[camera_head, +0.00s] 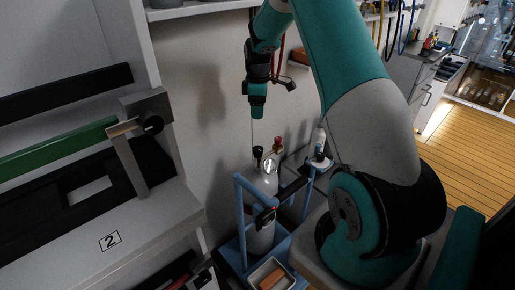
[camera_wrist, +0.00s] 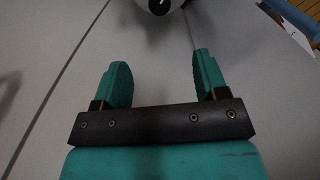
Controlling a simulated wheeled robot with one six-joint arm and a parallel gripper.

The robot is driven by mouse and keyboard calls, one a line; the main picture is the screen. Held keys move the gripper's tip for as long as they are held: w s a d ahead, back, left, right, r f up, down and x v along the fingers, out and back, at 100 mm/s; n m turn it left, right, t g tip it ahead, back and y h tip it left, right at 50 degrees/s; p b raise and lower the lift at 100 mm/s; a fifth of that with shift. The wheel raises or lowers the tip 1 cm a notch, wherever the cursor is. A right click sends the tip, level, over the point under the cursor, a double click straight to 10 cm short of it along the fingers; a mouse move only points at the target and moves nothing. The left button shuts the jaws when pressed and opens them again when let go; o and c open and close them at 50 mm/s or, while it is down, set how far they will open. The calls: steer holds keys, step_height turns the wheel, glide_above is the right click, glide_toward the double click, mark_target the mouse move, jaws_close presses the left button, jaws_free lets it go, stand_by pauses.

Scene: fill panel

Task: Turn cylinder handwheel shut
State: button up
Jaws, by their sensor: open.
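A grey gas cylinder (camera_head: 262,236) stands upright in a blue frame cart. A small dark knob (camera_head: 257,152), probably the handwheel, sits at its top, beside a round white gauge (camera_head: 270,166). My gripper (camera_head: 257,113) points down above the cylinder, clear of it. In the wrist view my gripper (camera_wrist: 161,72) is open, its two teal fingers wide apart with nothing between them. A pale rounded thing with a dark round part (camera_wrist: 159,5), probably the cylinder top, is cut off by the top edge, beyond the fingertips. The handwheel's shape is too small to make out.
The blue cart (camera_head: 240,215) has upright bars around the cylinder and a tray (camera_head: 257,272) with an orange block in front. A panel bench (camera_head: 75,255) with a lever stands at left. A wall is close behind. Open wooden floor (camera_head: 470,145) lies at right.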

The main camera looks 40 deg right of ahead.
mark_target(258, 149)
step_height(258, 149, down, 17)
steer(key=p, duration=0.3)
steer(key=shift+f, duration=0.2)
steer(key=shift+c, duration=0.5)
